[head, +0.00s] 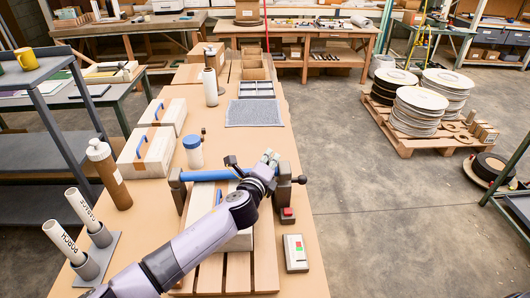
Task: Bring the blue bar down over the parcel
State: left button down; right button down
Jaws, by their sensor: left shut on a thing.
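The blue bar (205,175) spans crosswise between two dark grey end pieces, the left one (178,188) and the right one (284,185). The pale parcel (205,205) lies below the bar on a wooden slatted base (238,272). My arm covers much of the parcel, and I cannot tell the gap between it and the bar. My left gripper (236,168) is shut on the bar, right of its middle; my wrist hides the bar's right part. My right gripper is not in view.
A control box (295,253) and a red button (287,214) sit right of the press. A blue-lidded jar (193,152), a brown bottle (108,175) and two pale cases (147,152) stand left and behind. A grey mat (254,113) lies beyond.

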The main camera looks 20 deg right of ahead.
pick_arm(q)
jog(key=shift+s+d+f, duration=0.1)
jog(key=shift+d+f, duration=0.2)
jog(key=shift+f, duration=0.5)
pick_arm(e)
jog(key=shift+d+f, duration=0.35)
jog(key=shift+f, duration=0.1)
pick_arm(q)
jog(key=shift+s+a+f, duration=0.1)
jog(key=shift+f, duration=0.05)
jog(key=c, duration=1.7)
grip_release()
jog(key=shift+f, duration=0.15)
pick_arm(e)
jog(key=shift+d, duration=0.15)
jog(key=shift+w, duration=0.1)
pick_arm(q)
jog(key=shift+s+a, duration=0.25)
jog(key=shift+s, duration=0.05)
jog(key=v, duration=1.1)
